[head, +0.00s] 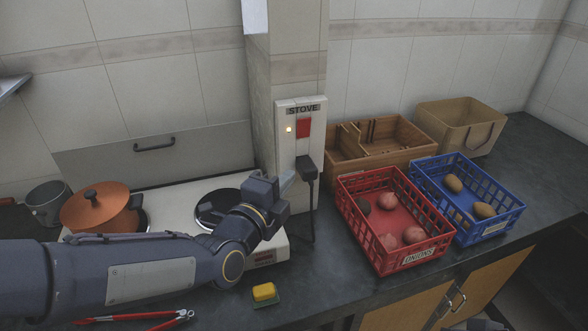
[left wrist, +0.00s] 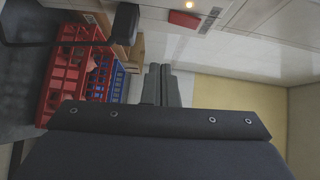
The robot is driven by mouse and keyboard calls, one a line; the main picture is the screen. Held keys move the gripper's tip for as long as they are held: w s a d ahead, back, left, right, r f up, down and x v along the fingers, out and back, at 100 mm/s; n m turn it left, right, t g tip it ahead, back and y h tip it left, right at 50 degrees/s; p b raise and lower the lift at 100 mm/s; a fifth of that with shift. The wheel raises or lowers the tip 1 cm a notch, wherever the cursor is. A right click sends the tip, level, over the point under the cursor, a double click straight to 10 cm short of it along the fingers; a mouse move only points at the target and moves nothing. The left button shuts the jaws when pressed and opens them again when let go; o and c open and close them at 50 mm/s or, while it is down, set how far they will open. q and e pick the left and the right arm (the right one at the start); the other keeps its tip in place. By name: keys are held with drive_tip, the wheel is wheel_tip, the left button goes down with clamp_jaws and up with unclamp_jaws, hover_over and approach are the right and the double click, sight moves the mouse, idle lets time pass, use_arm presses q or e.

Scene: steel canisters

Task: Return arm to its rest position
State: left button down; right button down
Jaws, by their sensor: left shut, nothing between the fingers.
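My left arm comes in from the left, reaching across the front of the stove (head: 190,190) towards the wall pillar. My left gripper (head: 288,183) is in front of the pillar, just below and left of the stove switch panel (head: 287,150). In the left wrist view the two grey fingers (left wrist: 160,85) are together with nothing between them. The panel has a red switch (head: 304,127), a lit lamp and a black plug with a cord. Whether the fingertips touch anything there is unclear.
An orange pot (head: 97,208) stands on the stove's left. A yellow-green sponge (head: 264,293) and red-handled tongs (head: 130,317) lie on the front counter. To the right are a red crate (head: 410,262), a blue crate (head: 490,232), a wooden box (head: 400,155) and a tan basket (head: 455,120).

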use_arm(q)
drive_tip(key=shift+s+a, duration=0.1)
drive_tip(key=shift+s, duration=0.25)
drive_tip(key=s+a+f+n+g+y+p, duration=0.1)
drive_tip(key=s+a+f+n+g, duration=0.4)
drive_tip(key=s+a+n, duration=0.55)
drive_tip(key=s+a+f+n+g+y, duration=0.1)
drive_tip(key=s+a+f+n+g, duration=0.1)
drive_tip(key=s+n, duration=0.4)
drive_tip(key=s+a+f+n+g+y, duration=0.1)
drive_tip(key=s+a+f+n+g, duration=0.1)
drive_tip(key=s+n, duration=0.5)
drive_tip(key=shift+f+g+p, duration=0.2)
drive_tip(key=shift+g+p, duration=0.15)
drive_tip(key=shift+g, duration=0.35)
drive_tip(key=shift+a, duration=0.15)
